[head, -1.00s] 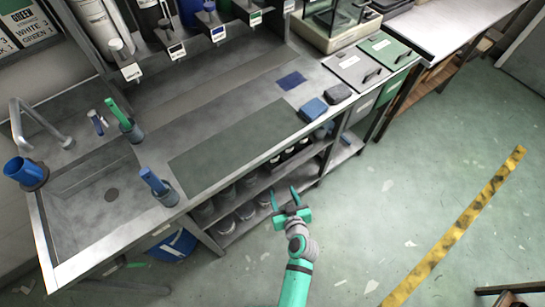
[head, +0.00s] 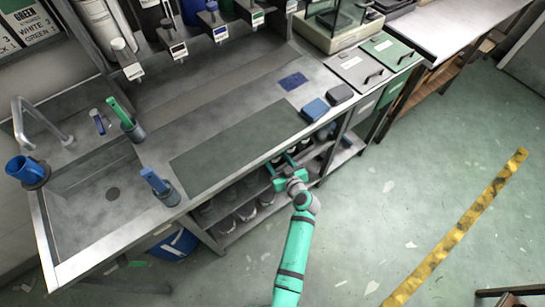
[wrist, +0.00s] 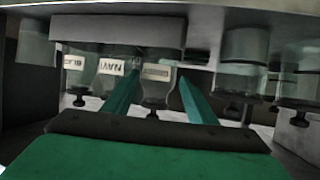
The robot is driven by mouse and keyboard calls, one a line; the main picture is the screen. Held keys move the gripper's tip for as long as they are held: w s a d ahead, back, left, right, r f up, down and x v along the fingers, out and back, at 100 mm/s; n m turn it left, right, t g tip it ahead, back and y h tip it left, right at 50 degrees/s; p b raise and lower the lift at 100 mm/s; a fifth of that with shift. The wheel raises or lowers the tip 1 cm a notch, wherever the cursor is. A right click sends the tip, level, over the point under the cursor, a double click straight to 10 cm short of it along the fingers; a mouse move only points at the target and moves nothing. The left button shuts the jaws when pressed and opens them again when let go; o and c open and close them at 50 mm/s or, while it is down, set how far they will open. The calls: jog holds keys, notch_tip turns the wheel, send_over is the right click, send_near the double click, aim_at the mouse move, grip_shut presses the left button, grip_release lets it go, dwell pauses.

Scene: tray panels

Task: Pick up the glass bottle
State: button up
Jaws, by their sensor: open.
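My gripper (head: 281,163) is open at the front of the shelf under the counter, with its fingers pointing into it. In the wrist view, which looks upside down, my gripper (wrist: 158,76) has one green finger on each side of a clear glass bottle (wrist: 155,91) with a small label and a dark cap. I cannot tell whether the fingers touch it. Another glass bottle (wrist: 108,84), labelled NAVY, stands to its left, and a larger clear one (wrist: 238,80) to its right. In the head view the counter and gripper mostly hide the bottle between the fingers.
The counter (head: 210,160) overhangs the shelf closely above my gripper. Several grey-lidded jars (head: 246,211) stand on the shelf to the left. A blue bucket (head: 174,244) sits under the sink.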

jog(key=x, duration=0.3)
jog(key=shift+w+d, duration=0.1)
jog(key=shift+w, duration=0.2)
jog(key=shift+w+a+f, duration=0.3)
jog(key=shift+w, duration=0.1)
jog(key=c, duration=0.9)
jog(key=shift+o, duration=0.2)
jog(key=shift+r, duration=0.1)
